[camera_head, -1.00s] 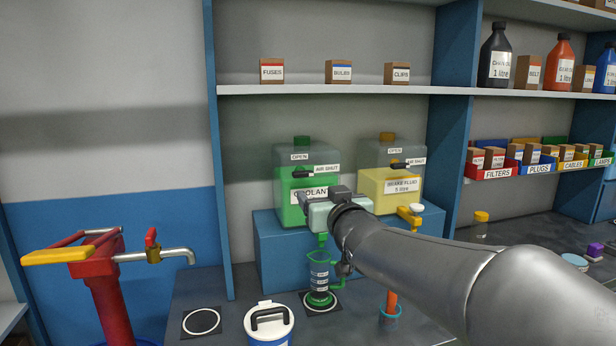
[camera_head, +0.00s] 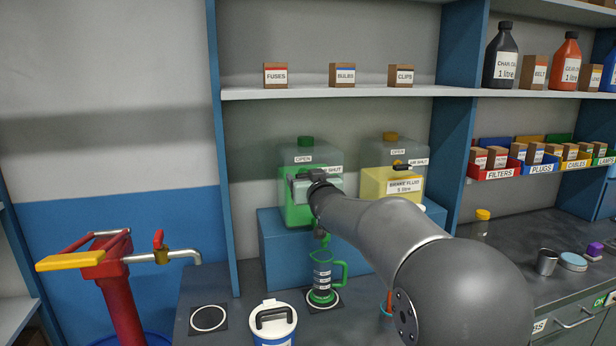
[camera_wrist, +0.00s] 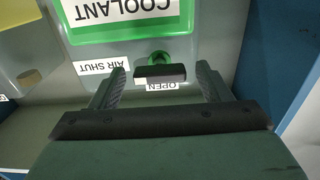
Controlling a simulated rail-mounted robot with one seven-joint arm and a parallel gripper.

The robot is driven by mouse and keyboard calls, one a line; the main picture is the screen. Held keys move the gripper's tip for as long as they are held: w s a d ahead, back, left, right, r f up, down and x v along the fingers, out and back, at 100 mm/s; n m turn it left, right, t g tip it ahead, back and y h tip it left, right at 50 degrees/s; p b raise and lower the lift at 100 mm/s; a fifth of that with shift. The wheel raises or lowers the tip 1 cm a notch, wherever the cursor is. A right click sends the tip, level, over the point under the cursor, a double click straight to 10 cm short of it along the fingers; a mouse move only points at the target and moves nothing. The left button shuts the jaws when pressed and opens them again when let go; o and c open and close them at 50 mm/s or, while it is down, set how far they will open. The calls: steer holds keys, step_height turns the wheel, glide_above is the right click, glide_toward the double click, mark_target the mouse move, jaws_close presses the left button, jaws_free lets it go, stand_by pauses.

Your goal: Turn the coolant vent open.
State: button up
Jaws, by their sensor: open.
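The coolant tank (camera_head: 294,214), green below and clear above, stands on a blue block. The coolant vent (camera_wrist: 160,73) is a dark bar on a green hub on the tank's front. It lies level across the wrist view, where the picture is upside down. An "AIR SHUT" label (camera_wrist: 102,66) is beside it and an "OPEN" label (camera_wrist: 161,86) is close to the bar. My gripper (camera_wrist: 160,69) is open, with one finger on each side of the bar and gaps showing. In the head view my gripper and wrist cover the vent.
A brake fluid tank (camera_head: 388,184) with its own vent stands to the right. Below are a green-handled measuring jug (camera_head: 322,276) and a white-lidded bucket (camera_head: 271,322). A red pump (camera_head: 112,275) stands at left. A shelf (camera_head: 340,92) with small boxes runs above the tanks.

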steer(key=c, duration=1)
steer(key=shift+b, duration=0.3)
steer(key=shift+n+b, duration=5.55)
steer(key=shift+n, duration=3.35)
